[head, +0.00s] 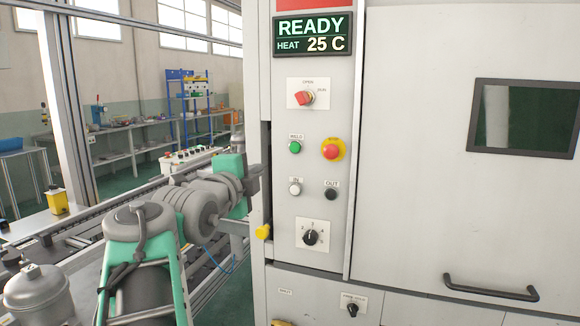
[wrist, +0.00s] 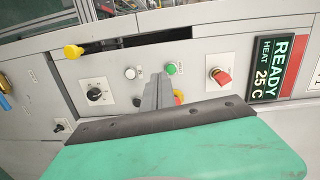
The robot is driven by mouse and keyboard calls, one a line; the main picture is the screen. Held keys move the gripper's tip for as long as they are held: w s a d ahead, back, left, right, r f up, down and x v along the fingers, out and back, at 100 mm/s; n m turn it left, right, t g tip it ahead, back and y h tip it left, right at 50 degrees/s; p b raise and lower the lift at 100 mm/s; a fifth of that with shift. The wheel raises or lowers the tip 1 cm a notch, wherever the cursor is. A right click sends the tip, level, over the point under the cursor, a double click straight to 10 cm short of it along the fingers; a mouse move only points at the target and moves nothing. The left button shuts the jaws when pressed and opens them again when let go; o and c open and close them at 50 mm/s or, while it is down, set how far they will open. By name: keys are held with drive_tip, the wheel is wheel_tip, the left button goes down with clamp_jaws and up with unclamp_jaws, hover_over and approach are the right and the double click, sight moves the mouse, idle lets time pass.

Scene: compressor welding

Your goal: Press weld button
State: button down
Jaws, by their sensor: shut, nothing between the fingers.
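The green weld button (head: 295,147) sits on the cabinet's control panel (head: 318,120), left of the red emergency button (head: 331,151). In the wrist view the green button (wrist: 171,68) is in plain sight, just beyond and right of my fingertips. My gripper (head: 257,172) is left of the panel in the head view, lower than the green button and apart from it. In the wrist view my gripper (wrist: 158,80) is shut and empty. The display (head: 312,36) reads READY, HEAT 25 C.
A white button (head: 295,189) and a black button (head: 330,194) sit below the green one. A red rotary switch (head: 306,97) is above and a black knob (head: 310,237) below. A yellow knob (head: 263,232) sticks out at the cabinet's left edge. A door handle (head: 490,289) is at right.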

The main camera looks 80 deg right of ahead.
sight(294, 148)
drive_tip(key=s, duration=0.1)
drive_tip(key=s+r+m+g, duration=0.1)
drive_tip(key=s+m, duration=0.1)
drive_tip(key=shift+d+r+h, duration=0.25)
drive_tip(key=shift+r+h, duration=0.05)
drive_tip(key=shift+r, duration=0.05)
drive_tip(key=d+p, duration=0.1)
drive_tip(key=d, duration=0.3)
drive_tip(key=s+d+p, duration=0.1)
drive_tip(key=d, duration=0.4)
drive_tip(key=d+p, duration=0.1)
drive_tip(key=d, duration=0.4)
drive_tip(key=shift+s+p, duration=0.15)
drive_tip(key=shift+p, duration=0.2)
drive_tip(key=shift+f, duration=0.1)
